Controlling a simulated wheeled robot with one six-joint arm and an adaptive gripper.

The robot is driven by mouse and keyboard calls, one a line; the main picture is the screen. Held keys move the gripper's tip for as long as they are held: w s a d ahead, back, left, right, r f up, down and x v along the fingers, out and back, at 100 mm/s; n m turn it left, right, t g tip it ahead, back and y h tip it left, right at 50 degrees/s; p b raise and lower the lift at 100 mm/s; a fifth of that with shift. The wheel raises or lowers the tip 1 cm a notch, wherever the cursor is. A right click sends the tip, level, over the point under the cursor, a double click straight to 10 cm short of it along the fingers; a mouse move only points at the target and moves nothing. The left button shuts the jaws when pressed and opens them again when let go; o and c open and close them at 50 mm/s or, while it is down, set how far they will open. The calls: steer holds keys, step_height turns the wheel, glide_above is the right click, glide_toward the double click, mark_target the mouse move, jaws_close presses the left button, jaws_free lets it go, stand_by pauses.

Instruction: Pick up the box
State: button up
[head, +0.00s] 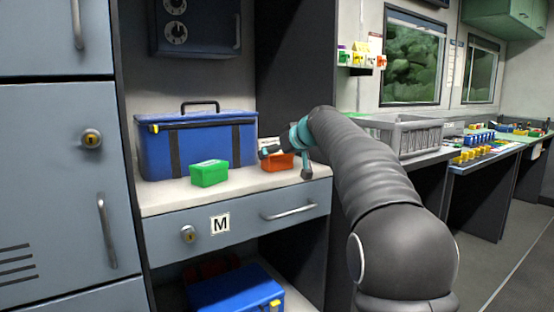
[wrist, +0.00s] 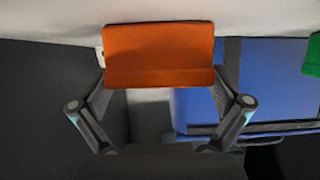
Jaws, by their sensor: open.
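A small orange box (head: 278,163) sits on the white counter to the right of a small green box (head: 209,173). My gripper (head: 287,164) is at the orange box, with its fingers apart. In the wrist view the orange box (wrist: 160,48) fills the gap just beyond the open fingertips of my gripper (wrist: 160,86), and the tips show near its two lower corners. I cannot tell whether they touch it. The green box (wrist: 313,55) shows at the right edge of the wrist view.
A large blue case (head: 197,148) with a black handle stands behind the green box; it also shows in the wrist view (wrist: 260,85). A dark wall panel (head: 293,65) rises behind. A grey crate (head: 415,137) stands to the right. A drawer (head: 240,217) marked M lies below the counter.

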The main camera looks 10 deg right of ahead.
steer(key=shift+w+a, duration=0.1)
steer(key=shift+w, duration=0.05)
steer(key=c, duration=0.9)
